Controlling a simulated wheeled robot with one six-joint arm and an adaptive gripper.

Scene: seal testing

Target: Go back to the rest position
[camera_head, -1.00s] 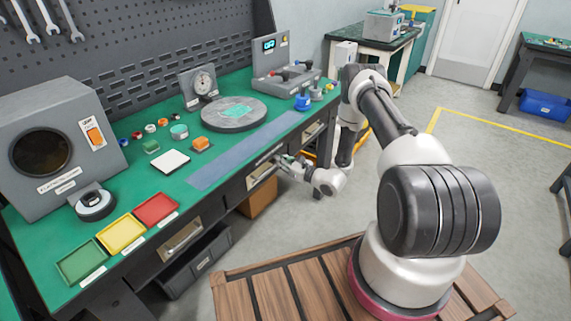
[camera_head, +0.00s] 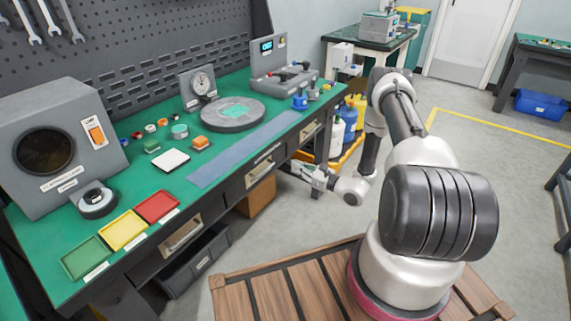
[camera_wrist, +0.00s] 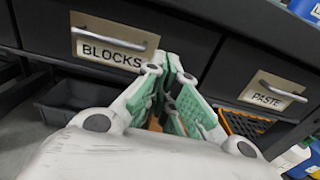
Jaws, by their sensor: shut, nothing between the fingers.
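My gripper (camera_head: 305,172) is in front of the workbench's drawer fronts, to the right of the middle drawer and below the bench top, apart from the handles as far as the head view shows. In the wrist view my gripper (camera_wrist: 170,75) has its green-padded fingers together with nothing between them. They point toward the gap between the drawer labelled BLOCKS (camera_wrist: 110,50) and the drawer labelled PASTE (camera_wrist: 272,93). Both drawers look shut.
The green bench top (camera_head: 130,185) carries trays, a round plate (camera_head: 234,118) and instruments. A dark bin (camera_head: 195,262) lies below the drawers. Open floor (camera_head: 480,170) lies to the right.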

